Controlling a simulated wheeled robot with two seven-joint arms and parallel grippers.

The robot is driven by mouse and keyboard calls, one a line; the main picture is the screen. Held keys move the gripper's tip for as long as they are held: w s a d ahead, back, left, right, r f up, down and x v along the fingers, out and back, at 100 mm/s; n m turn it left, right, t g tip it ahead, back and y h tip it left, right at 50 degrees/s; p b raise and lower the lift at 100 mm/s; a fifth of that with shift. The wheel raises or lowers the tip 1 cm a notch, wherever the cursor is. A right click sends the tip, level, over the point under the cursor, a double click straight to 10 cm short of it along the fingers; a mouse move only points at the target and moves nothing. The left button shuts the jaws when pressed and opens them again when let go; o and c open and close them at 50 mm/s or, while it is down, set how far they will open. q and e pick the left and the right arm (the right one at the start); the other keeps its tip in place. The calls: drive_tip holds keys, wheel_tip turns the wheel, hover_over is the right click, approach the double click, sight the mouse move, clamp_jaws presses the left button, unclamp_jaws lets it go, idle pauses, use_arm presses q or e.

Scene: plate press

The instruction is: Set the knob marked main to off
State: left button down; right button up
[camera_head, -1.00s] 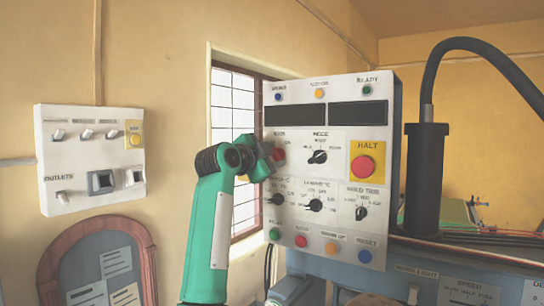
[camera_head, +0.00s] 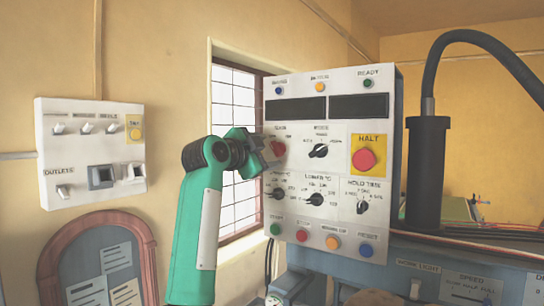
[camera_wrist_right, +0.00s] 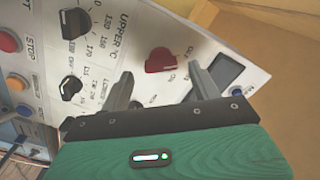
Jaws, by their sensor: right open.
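The red knob (camera_head: 277,148) is at the upper left of the white control panel (camera_head: 340,222), under the left dark display. Its label is too blurred to read surely. In the right wrist view the red knob (camera_wrist_right: 160,61) shows whole, with small markings beside it. My right gripper (camera_head: 262,150) is just left of the knob in the head view, partly in front of the panel's edge. In the wrist view my right gripper (camera_wrist_right: 160,88) is open and empty, its two fingers apart with the knob beyond the gap between them. My left gripper is out of view.
Black knobs (camera_head: 318,150) sit right of and below the red knob. A red HALT button (camera_head: 364,159) on yellow is further right. Coloured buttons (camera_head: 302,236) line the panel's bottom. A separate switch box (camera_head: 90,150) hangs on the left wall.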

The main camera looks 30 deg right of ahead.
drive_tip(key=b+v, duration=0.3)
drive_tip(key=v, duration=0.7)
drive_tip(key=shift+a, duration=0.4)
drive_tip(key=shift+s, duration=0.1)
